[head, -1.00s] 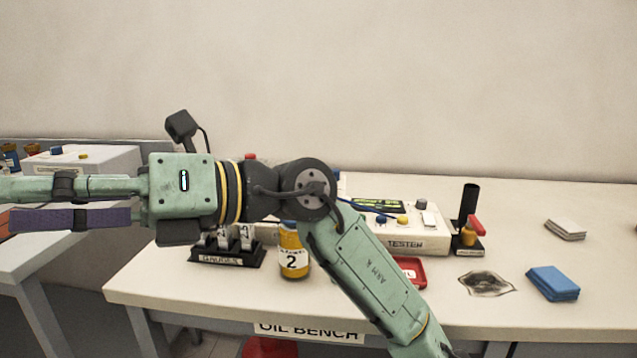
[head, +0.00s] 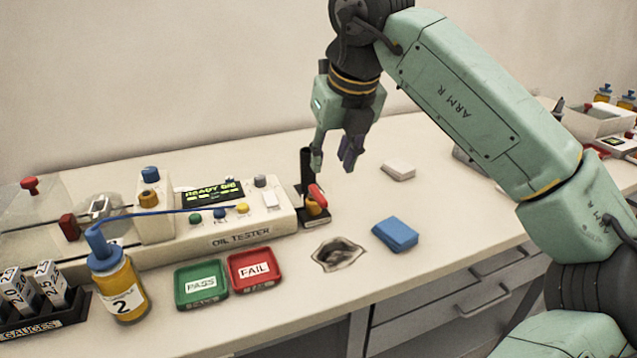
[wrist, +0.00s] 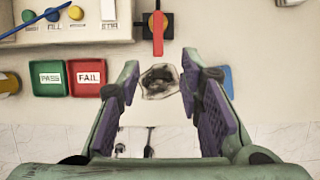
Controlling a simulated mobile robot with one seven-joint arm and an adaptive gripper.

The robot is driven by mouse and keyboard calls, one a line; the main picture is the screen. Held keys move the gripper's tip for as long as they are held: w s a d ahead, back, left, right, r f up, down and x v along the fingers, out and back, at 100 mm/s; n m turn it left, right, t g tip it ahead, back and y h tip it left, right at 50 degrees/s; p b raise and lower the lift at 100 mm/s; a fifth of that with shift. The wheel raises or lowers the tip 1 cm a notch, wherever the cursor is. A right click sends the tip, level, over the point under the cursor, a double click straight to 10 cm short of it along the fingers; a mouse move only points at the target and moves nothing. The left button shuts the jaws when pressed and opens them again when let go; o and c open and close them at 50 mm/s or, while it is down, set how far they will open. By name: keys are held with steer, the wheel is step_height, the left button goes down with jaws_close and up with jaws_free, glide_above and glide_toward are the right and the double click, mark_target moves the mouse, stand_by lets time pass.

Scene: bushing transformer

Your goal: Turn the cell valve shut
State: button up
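The valve (head: 315,203) has a brass body and a red lever. It stands on a small black base with a black upright tube, at the right end of the oil tester (head: 245,225). In the wrist view the red lever (wrist: 157,34) points down the picture, toward the bench front. No contact with the lever shows.
A stained pad (head: 338,254) and a blue cloth stack (head: 396,234) lie in front of the valve. Green PASS (head: 202,284) and red FAIL (head: 255,270) trays sit left of them. White pads (head: 398,171) lie behind right. An amber bottle (head: 120,288) stands left.

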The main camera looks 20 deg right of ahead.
mark_target(321, 197)
steer(key=p+x, duration=0.2)
steer(key=x, duration=0.8)
steer(key=shift+a+r, duration=0.1)
steer(key=shift+a, duration=0.05)
steer(key=shift+c, duration=0.5)
jaws_close()
